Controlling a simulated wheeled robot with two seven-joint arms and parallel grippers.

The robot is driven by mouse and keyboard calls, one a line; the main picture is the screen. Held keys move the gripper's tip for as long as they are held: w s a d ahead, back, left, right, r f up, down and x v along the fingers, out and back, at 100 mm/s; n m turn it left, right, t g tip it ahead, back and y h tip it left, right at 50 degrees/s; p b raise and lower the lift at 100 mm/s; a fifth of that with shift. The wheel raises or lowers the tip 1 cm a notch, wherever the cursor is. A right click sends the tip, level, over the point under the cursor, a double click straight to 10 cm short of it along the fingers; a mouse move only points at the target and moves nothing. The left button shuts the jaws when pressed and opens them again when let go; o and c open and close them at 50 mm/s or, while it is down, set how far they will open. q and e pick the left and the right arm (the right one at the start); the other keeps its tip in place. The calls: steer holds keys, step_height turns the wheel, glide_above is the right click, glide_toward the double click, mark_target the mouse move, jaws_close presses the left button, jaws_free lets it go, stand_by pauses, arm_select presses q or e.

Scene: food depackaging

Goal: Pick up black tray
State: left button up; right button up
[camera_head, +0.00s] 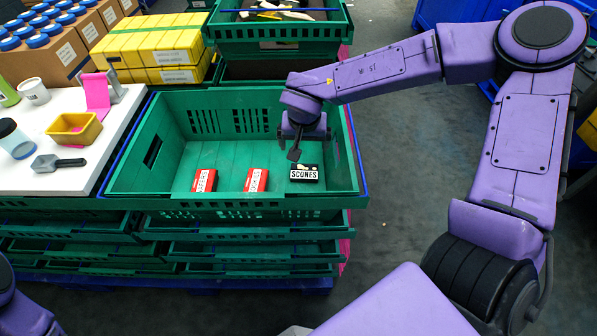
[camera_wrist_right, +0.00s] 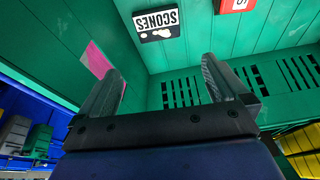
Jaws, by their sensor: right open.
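The black tray (camera_head: 304,174), labelled SCONES on a white strip, lies in the right part of the green crate (camera_head: 187,101). It also shows at the top of the right wrist view (camera_wrist_right: 158,24). My right gripper (camera_head: 294,154) is over the crate, just above and slightly left of the black tray, and apart from it. In the right wrist view its two fingers (camera_wrist_right: 165,85) are spread, with nothing between them. My left gripper is not in view; only a bit of purple shows at the lower left edge.
Two red packs (camera_head: 204,180) (camera_head: 256,180) lie in the crate left of the black tray. Crate walls surround them. A white table (camera_head: 60,178) with a yellow bin (camera_head: 74,129) and a scoop stands left. Another green crate (camera_head: 280,31) stands behind. Floor at right is clear.

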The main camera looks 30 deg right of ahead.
steer(key=b, duration=0.3)
glide_toward(304, 171)
steer(key=r, duration=0.2)
steer(key=b+x, duration=0.1)
steer(key=x, duration=0.9)
steer(key=shift+s+f+b, duration=0.15)
steer(key=shift+f+b, duration=0.2)
steer(key=c, duration=0.8)
